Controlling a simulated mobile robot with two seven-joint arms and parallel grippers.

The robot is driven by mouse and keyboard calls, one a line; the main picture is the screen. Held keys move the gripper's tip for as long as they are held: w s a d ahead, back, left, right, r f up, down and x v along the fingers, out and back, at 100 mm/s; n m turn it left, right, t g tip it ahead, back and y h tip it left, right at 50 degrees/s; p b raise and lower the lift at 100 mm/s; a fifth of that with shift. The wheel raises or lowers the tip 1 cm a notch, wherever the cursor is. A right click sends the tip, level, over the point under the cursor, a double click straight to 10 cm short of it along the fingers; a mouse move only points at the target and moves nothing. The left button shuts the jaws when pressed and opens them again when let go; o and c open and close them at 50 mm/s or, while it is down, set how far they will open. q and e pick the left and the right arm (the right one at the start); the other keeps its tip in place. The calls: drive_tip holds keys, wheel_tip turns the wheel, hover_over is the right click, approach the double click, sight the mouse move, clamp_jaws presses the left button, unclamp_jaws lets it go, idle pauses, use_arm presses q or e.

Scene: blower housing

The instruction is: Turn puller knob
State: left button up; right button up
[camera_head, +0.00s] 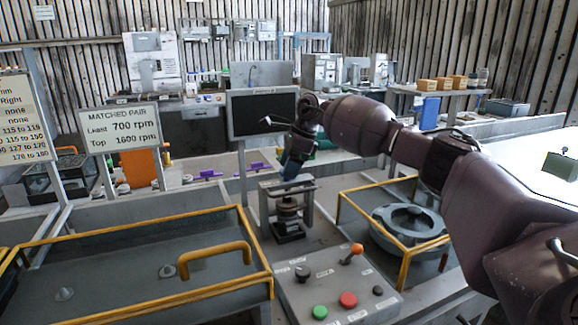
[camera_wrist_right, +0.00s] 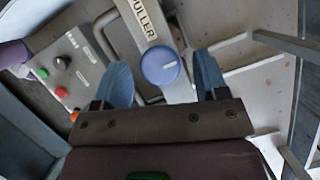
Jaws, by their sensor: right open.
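The puller knob (camera_wrist_right: 160,66) is a round blue disc with a short pale mark, on a grey bar labelled PULLER (camera_wrist_right: 142,18) in the right wrist view. My right gripper (camera_wrist_right: 162,80) is open, with one blue finger on each side of the knob. Gaps show between the fingers and the knob, and I cannot tell the height between them. In the head view my right gripper (camera_head: 290,172) points down over the puller frame (camera_head: 307,205), and the knob cannot be made out there. My left gripper is not in view.
A control box (camera_head: 335,285) with green and red buttons and an orange lever stands in front of the puller. A yellow-railed tray (camera_head: 120,290) is at left. A grey round housing (camera_head: 408,222) sits behind yellow rails at right. A dark screen (camera_head: 262,113) stands behind.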

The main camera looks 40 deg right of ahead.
drive_tip(key=c, duration=0.9)
drive_tip(key=shift+c, duration=0.2)
